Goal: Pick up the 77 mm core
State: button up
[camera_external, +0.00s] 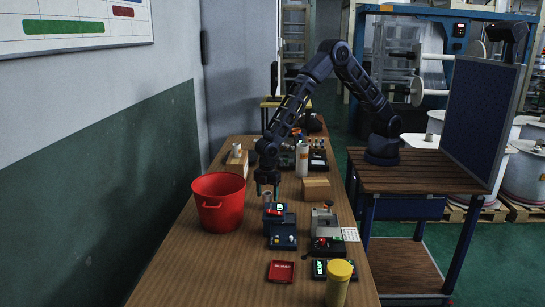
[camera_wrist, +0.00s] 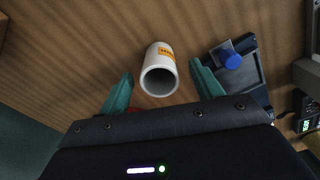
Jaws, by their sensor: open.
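A white hollow core (camera_wrist: 160,75) with an orange label stands on the wooden table in the wrist view, its open end towards the camera. The label's print is too small to read. My gripper (camera_wrist: 161,70) is open, with one green finger to each side of the core and gaps between. In the external view my gripper (camera_external: 267,188) points down at the table, just above a small greyish cylinder (camera_external: 267,199), which looks like the same core. Another pale core (camera_external: 237,149) is by a cardboard box at the back left.
A red bucket (camera_external: 219,205) stands close left of my gripper. A dark blue device (camera_external: 281,228) is close on the right; its blue knob (camera_wrist: 232,60) shows near the right finger. A cardboard box (camera_external: 316,189) and a yellow-lidded jar (camera_external: 339,285) are also on the table (camera_external: 215,270).

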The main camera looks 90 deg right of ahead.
aim_at(267, 200)
jog(key=shift+f, duration=2)
jog(key=c, duration=1.1)
jog(key=shift+o, duration=0.2)
jog(key=shift+r, duration=0.15)
